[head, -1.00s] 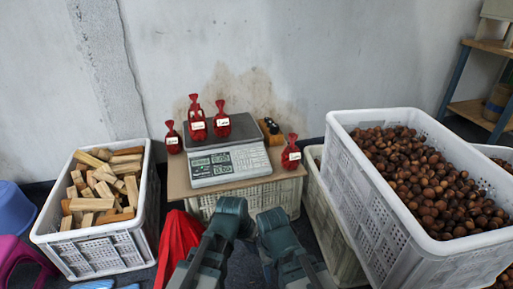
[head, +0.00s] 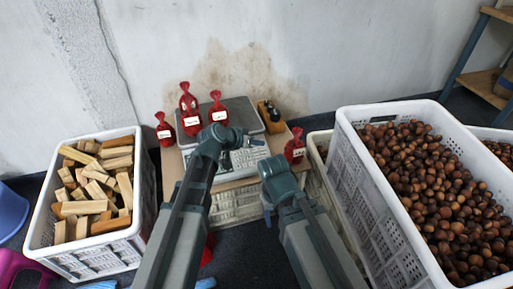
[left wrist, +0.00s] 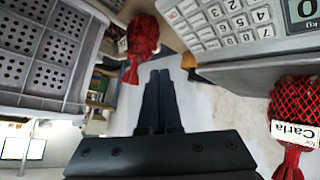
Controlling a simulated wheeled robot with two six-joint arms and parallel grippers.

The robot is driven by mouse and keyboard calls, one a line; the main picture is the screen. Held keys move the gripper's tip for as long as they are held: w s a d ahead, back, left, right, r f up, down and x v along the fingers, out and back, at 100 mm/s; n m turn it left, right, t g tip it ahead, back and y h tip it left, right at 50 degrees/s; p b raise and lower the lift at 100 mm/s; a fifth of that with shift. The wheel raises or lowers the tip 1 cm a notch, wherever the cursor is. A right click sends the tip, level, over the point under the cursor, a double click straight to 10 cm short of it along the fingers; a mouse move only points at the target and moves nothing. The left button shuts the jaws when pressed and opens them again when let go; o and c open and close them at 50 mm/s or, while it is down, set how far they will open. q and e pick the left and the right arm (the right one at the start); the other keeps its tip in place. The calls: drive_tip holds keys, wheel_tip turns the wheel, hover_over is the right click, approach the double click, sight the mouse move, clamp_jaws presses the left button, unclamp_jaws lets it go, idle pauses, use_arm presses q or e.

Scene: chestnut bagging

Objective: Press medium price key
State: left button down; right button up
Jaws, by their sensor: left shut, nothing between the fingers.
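The grey scale (head: 240,114) stands on a board in the middle of the head view. My left gripper (head: 251,142) is over its front panel and hides much of the display and keys. In the left wrist view the shut, empty fingers (left wrist: 160,74) point past the scale's corner, apart from the numbered keypad (left wrist: 225,20). Part of the display (left wrist: 304,12) shows at the top right. I cannot pick out the medium price key. My right gripper (head: 268,217) hangs in front of the board; its fingers are too small to judge.
A wood-block crate (head: 45,232) is at left, a chestnut crate (head: 352,166) at right. A labelled bag (left wrist: 294,130) is close in the wrist view.

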sight(256, 156)
use_arm(q)
drive_tip(key=shift+w+r, duration=0.15)
drive_tip(key=shift+w, duration=0.1)
drive_tip(key=w+f+b, duration=0.1)
drive_tip(key=f+b, duration=0.4)
drive_tip(key=w+a+f+b, duration=0.1)
drive_tip(key=f+b, duration=0.2)
drive_tip(key=shift+w+f, duration=0.25)
drive_tip(key=shift+w, duration=0.05)
drive_tip(key=shift+f+b, duration=0.1)
drive_tip(key=shift+b, duration=0.25)
idle(1.8)
drive_tip(key=shift+w+f, duration=0.1)
drive_tip(key=shift+f, duration=0.15)
drive_tip(key=shift+w+f+b, duration=0.1)
drive_tip(key=shift+f+b, duration=0.2)
drive_tip(key=shift+b, duration=0.25)
idle(0.4)
drive_tip(key=shift+r, duration=0.1)
drive_tip(key=shift+s+r+p, duration=0.2)
drive_tip(key=shift+r+p, duration=0.4)
drive_tip(key=shift+p, duration=0.15)
